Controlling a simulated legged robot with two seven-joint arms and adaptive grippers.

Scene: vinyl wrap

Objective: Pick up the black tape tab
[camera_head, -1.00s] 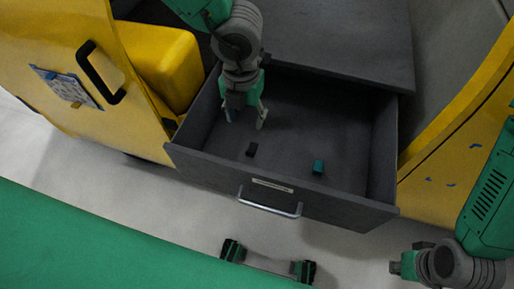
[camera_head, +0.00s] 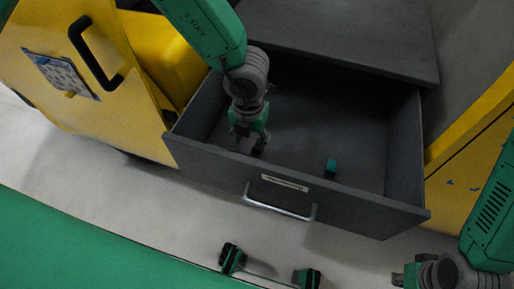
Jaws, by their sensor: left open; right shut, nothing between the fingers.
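My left gripper (camera_head: 248,144) reaches down into the open grey drawer (camera_head: 300,197), near its front left part. Its fingers are apart, close to the drawer floor. The black tape tab cannot be made out separately now; the dark fingertips cover the place where it lies. A teal tab (camera_head: 331,167) lies on the drawer floor to the right of this gripper, apart from it. My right gripper (camera_head: 402,276) is shut and empty at the lower right, outside the drawer.
The drawer's side walls and front panel with its metal handle (camera_head: 280,203) surround my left gripper. A yellow cabinet door (camera_head: 75,70) stands open at the left. Green surface (camera_head: 80,245) fills the lower left. The drawer's right half is mostly clear.

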